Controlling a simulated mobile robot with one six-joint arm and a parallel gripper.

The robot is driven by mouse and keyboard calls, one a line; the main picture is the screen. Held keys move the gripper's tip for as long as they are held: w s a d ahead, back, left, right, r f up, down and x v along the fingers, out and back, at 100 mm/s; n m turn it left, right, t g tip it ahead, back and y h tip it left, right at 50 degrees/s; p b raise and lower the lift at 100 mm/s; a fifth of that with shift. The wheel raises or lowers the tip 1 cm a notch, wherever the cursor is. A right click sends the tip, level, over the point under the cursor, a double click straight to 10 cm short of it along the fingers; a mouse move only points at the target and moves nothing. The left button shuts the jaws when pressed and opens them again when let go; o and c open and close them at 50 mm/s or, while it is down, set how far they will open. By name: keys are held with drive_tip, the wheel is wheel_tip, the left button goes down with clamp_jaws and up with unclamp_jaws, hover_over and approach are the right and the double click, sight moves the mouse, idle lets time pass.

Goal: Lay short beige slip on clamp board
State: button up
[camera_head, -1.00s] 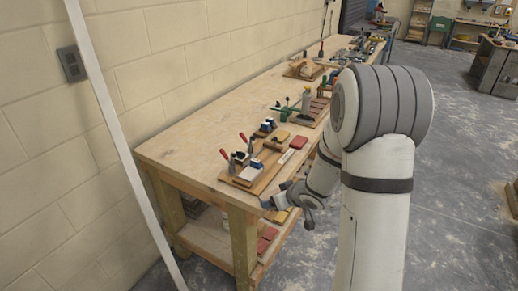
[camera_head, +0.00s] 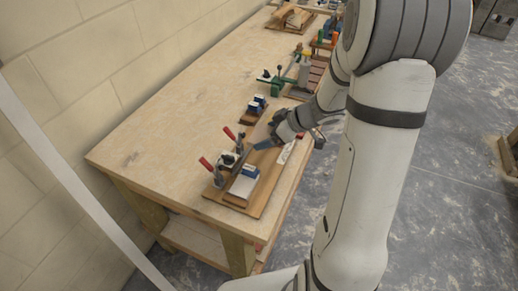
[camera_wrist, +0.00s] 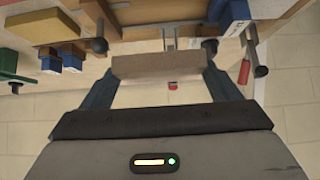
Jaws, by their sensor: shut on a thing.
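My gripper (camera_wrist: 160,85) is shut on a short beige-brown slip (camera_wrist: 160,67), held crosswise between its two fingers in the wrist view. In the head view my gripper (camera_head: 268,140) is over the far part of the clamp board; the slip there is largely hard to make out. The clamp board (camera_head: 268,178) is a wooden board on the bench near its front edge. Two red-handled clamps (camera_head: 210,170) stand along its wall side. A pale block with a blue piece (camera_head: 243,184) sits at its near end. I cannot tell whether the slip touches the board.
Small blue clamps (camera_head: 255,105) on a wooden base stand just beyond the board. A yellow block (camera_wrist: 42,30) shows in the wrist view. A green tool (camera_head: 290,75) stands farther along the bench. The bench top (camera_head: 165,140) is clear on the wall side.

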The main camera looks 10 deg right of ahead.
wheel_tip(320, 180, down, 4)
drive_tip(key=shift+w+a+f+b, duration=0.1)
drive_tip(key=shift+b, duration=0.3)
drive_tip(key=shift+f+b, duration=0.55)
drive_tip(key=shift+f, duration=1.3)
drive_tip(key=shift+f, duration=0.1)
drive_tip(key=o, duration=0.9)
